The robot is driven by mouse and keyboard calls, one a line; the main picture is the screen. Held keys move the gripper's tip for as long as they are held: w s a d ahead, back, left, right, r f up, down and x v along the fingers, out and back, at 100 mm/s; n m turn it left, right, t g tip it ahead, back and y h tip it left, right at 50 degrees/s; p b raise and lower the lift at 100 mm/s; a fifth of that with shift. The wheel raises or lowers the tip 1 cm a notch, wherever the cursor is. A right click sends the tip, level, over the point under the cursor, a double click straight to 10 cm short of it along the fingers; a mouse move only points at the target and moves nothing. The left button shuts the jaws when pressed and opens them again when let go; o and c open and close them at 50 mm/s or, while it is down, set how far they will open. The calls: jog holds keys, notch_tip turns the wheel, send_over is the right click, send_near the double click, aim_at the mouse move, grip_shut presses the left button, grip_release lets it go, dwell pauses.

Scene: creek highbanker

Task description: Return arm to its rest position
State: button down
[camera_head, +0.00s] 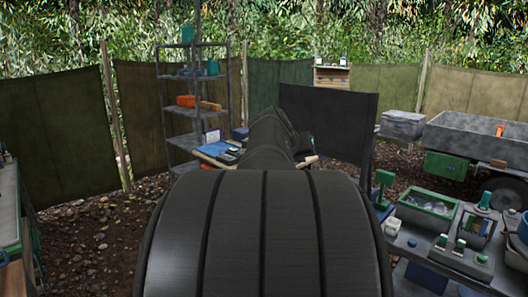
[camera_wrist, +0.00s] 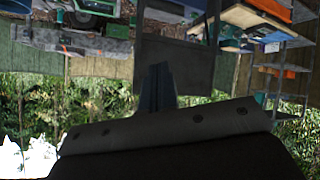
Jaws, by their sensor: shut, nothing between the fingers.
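My arm (camera_head: 262,235) fills the lower middle of the head view and reaches away from the camera. Its far end is dark and lies in front of a dark panel; the fingers cannot be made out there. In the wrist view, which is upside down, my gripper (camera_wrist: 157,85) shows as narrow dark fingers, shut together with nothing between them. It points toward the dark panel (camera_wrist: 200,58) and appears clear of it. How far it is from the panel I cannot tell.
A grey shelf rack (camera_head: 181,141) stands behind at left. A grey bench (camera_head: 425,251) with green-rimmed trays is at right, and a trailer (camera_head: 475,142) stands beyond it. Another bench edge (camera_head: 12,215) is at far left. Bare stony ground (camera_head: 95,235) lies left of my arm.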

jog(key=shift+w+a+f, duration=0.1)
jog(key=shift+w+a, duration=0.15)
jog(key=shift+a, duration=0.2)
jog(key=shift+w+a+f, duration=0.1)
jog(key=shift+w+a, duration=0.15)
jog(key=shift+a, duration=0.2)
